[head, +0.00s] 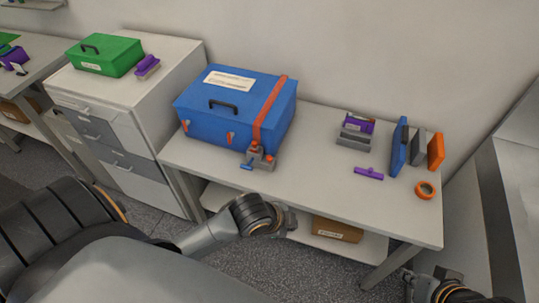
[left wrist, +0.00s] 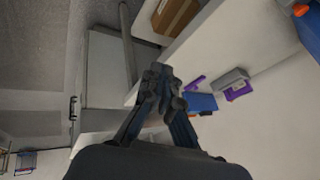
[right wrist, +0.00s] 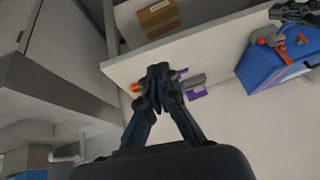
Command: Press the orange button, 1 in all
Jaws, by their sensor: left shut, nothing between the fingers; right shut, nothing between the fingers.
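A small grey device (head: 261,161) with an orange button stands on the table, against the front of the blue case (head: 225,120) near its orange strap. In the right wrist view the orange button (right wrist: 302,39) shows near the upper right. An orange part shows at the top right edge of the left wrist view, but I cannot tell whether it is the button. My left gripper (head: 290,221) is shut and empty by the table's front edge, apart from the device. My right gripper (head: 409,277) is shut and empty beyond the table's front right corner; it also shows in its wrist view (right wrist: 158,75).
On the table's right stand a purple and grey item (head: 354,132), upright blue (head: 399,148) and orange (head: 436,151) pieces, a purple piece (head: 369,173) and an orange ring (head: 425,190). A cardboard box (head: 337,230) lies on the lower shelf. The table's front middle is clear.

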